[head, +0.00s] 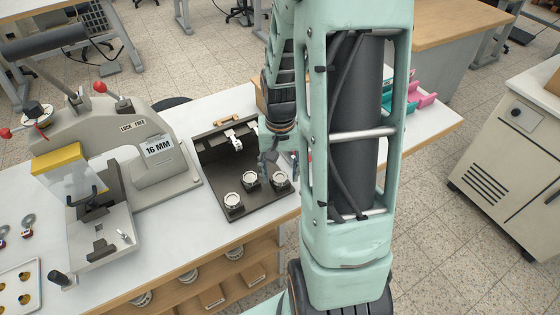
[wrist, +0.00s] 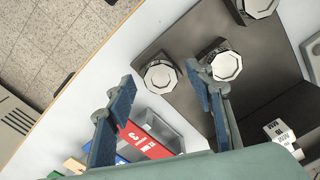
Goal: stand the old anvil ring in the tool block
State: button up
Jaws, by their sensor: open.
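The dark tool block (head: 215,170) lies on the white bench, right of the press. Three similar round silver pieces with faceted rims stand at its front: one at front left (head: 233,200), one in the middle (head: 250,179) and one at right (head: 280,180). I cannot tell which, if any, is the old anvil ring. My gripper (head: 279,160) is above the block's right side, partly hidden by my arm. In the wrist view its fingers (wrist: 160,74) are apart and empty. One silver piece (wrist: 161,77) shows between the fingertips; another (wrist: 226,66) is partly behind the right finger.
The press (head: 130,135), marked "16 MM", stands left of the block. A red box (wrist: 148,143) and a grey bin (wrist: 160,128) lie beside the block in the wrist view. White fittings (head: 236,140) sit at the block's back. A tray (head: 20,290) is at far left.

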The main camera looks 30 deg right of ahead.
aim_at(280, 178)
notch_tip(280, 178, up, 12)
jog(key=shift+f, duration=0.25)
dwell(0.5)
